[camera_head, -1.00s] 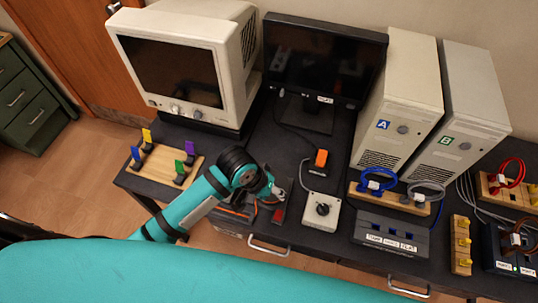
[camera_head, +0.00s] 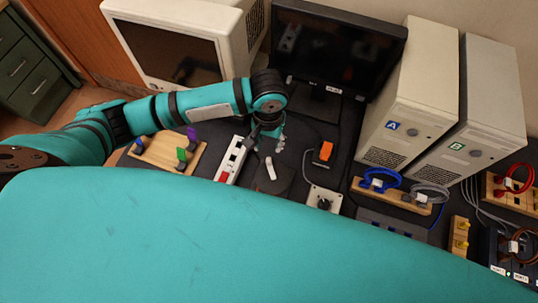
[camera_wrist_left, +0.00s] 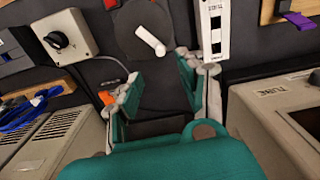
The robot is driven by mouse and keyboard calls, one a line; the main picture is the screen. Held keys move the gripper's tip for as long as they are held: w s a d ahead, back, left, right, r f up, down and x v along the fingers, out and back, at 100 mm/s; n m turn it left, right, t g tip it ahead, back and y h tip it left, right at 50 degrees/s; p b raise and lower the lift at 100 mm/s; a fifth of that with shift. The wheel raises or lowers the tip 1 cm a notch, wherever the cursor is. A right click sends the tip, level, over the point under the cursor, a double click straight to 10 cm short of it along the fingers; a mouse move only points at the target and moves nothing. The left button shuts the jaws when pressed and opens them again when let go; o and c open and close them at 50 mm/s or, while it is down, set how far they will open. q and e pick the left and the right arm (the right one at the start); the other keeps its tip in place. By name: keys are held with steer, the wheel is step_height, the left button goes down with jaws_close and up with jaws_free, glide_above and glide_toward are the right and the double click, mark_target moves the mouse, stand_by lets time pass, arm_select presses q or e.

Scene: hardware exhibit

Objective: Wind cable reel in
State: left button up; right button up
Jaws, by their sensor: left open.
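The cable reel appears to be the dark round disc (camera_head: 284,181) with a white crank handle (camera_head: 271,168), lying on the black desk in front of the monitor. In the left wrist view the reel (camera_wrist_left: 140,58) and its handle (camera_wrist_left: 150,41) lie beyond my fingers. My left gripper (camera_head: 268,143) is over the desk just behind the handle, pointing down. Its two fingers (camera_wrist_left: 160,88) are apart with nothing between them. It does not appear to touch the handle. Any cable on the reel is too dark to make out. My right gripper is not in view.
A white labelled strip (camera_head: 233,160) lies left of the reel. A white knob box (camera_head: 323,198) and an orange switch (camera_head: 323,152) are to its right. The monitor (camera_head: 335,48) and CRT (camera_head: 170,45) stand behind. A wooden peg board (camera_head: 160,152) is at left.

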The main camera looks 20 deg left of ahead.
mark_target(269, 159)
arm_select(q)
step_height(269, 159, down, 10)
steer(key=shift+w+r+p, duration=0.1)
steer(key=shift+w+p, duration=0.05)
steer(key=shift+p, duration=0.6)
steer(key=shift+f, duration=0.6)
jaws_close()
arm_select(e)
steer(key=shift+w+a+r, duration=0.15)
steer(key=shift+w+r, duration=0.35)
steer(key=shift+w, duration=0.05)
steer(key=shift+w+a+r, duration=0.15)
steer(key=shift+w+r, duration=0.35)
